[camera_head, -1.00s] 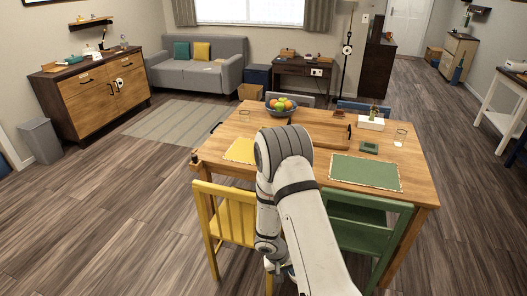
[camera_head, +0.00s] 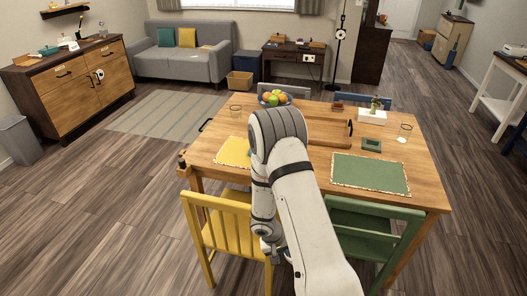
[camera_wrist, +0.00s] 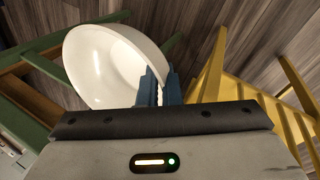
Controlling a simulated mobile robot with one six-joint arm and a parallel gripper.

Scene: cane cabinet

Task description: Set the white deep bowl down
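The white deep bowl (camera_wrist: 112,66) shows in the wrist view, tilted, with its hollow side partly facing the camera. My gripper (camera_wrist: 160,88) has its blue fingers closed on the bowl's rim, one on each side of the wall. The bowl is held in the air above the wood floor, between the green chair and the yellow chair in that view. In the head view my arm hides the bowl, and the gripper's fingers cannot be made out.
The wooden dining table (camera_head: 311,166) carries a yellow placemat (camera_head: 233,152), a green placemat (camera_head: 370,174), a fruit bowl (camera_head: 274,98), a wooden tray (camera_head: 326,138) and glasses. A yellow chair (camera_head: 222,222) and a green chair (camera_head: 368,236) stand at its near side. A cane cabinet (camera_head: 72,84) stands left.

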